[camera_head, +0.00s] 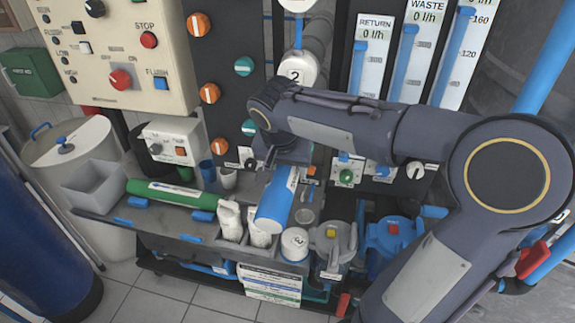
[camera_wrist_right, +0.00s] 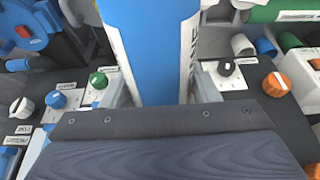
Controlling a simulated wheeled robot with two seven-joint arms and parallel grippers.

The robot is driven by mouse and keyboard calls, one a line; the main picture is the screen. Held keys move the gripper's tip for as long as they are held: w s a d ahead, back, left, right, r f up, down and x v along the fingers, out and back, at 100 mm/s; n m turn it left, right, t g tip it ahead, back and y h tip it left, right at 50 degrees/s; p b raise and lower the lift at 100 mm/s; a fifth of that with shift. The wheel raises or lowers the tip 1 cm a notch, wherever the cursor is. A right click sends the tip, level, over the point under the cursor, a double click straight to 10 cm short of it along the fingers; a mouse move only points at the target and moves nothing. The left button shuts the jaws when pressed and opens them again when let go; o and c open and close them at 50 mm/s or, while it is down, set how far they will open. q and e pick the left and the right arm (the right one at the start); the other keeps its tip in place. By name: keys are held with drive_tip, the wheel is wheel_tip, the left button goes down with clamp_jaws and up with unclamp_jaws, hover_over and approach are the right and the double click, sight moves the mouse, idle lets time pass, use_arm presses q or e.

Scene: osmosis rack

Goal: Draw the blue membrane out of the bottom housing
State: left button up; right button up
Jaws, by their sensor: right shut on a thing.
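The blue membrane (camera_head: 277,200) is a blue cylinder with a white label band. In the head view it hangs tilted below my right gripper (camera_head: 290,152), its lower end above the bench. My right gripper is shut on it; in the right wrist view the membrane (camera_wrist_right: 150,60) stands between the fingers. The gripper hides its upper end. A white housing end marked 2 (camera_head: 297,72) sits above the gripper; I cannot tell whether this is the bottom housing. No contact between membrane and housing is visible. My left gripper is not in view.
A green cylinder (camera_head: 170,193) lies on the grey bench at left. White bottles (camera_head: 231,221), a white cap marked 2 (camera_head: 295,243) and grey and blue lidded canisters (camera_head: 333,241) crowd below the membrane. A dark valve panel (camera_head: 222,75) stands behind.

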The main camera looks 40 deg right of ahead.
sight(272, 203)
drive_tip(key=shift+s+a+b, duration=0.25)
drive_tip(key=shift+s+a, duration=0.6)
drive_tip(key=shift+a, duration=0.25)
drive_tip(key=shift+s+a+b, duration=0.3)
drive_tip(key=shift+s+a, duration=0.6)
drive_tip(key=shift+a, duration=0.15)
drive_tip(key=shift+s+a+b, duration=0.25)
drive_tip(key=shift+s+a, duration=0.6)
drive_tip(key=shift+a, duration=0.25)
drive_tip(key=shift+s+a, duration=0.8)
drive_tip(key=shift+a, duration=0.2)
drive_tip(key=shift+s+a, duration=0.1)
